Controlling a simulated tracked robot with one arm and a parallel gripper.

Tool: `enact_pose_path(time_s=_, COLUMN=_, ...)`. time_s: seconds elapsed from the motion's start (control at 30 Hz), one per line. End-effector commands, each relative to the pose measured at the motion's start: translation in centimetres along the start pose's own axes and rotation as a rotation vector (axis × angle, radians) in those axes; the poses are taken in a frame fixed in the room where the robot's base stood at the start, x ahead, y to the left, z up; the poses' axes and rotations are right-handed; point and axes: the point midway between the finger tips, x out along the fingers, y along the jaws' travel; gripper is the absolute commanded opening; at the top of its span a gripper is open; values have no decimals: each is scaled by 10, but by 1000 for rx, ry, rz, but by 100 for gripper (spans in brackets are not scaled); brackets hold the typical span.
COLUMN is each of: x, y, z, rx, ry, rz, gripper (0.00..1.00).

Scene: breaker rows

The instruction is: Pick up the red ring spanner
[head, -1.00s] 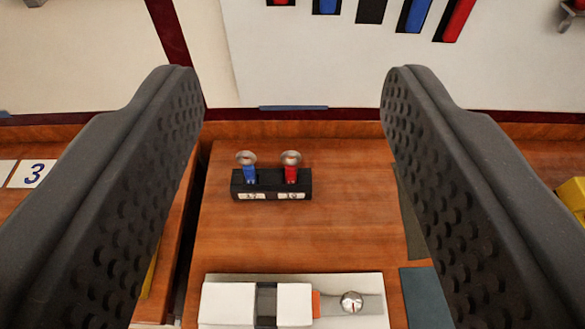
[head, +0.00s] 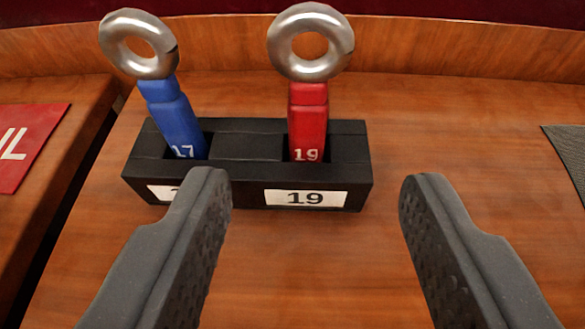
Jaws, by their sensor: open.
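The red ring spanner (head: 308,112) stands upright in the right slot of a black holder (head: 246,146). Its red handle bears the number 19, and a silver ring tops it. A blue spanner (head: 172,115) marked 17 stands in the left slot, leaning to the left. My gripper (head: 312,188) is open and empty. Its two dark fingers are in front of the holder, with the red spanner between them in the picture, apart from both. The left finger covers part of the holder's left label.
The holder stands on a wooden bench (head: 450,150) with a raised back edge (head: 430,48). The wood between holder and mat is clear.

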Motion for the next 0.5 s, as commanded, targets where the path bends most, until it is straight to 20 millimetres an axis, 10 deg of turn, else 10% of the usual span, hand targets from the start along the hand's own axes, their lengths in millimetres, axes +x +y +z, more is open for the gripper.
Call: enact_pose_path(time_s=0.5, x=61, y=0, z=2, rx=-1, ry=-1, rz=-1, gripper=49)
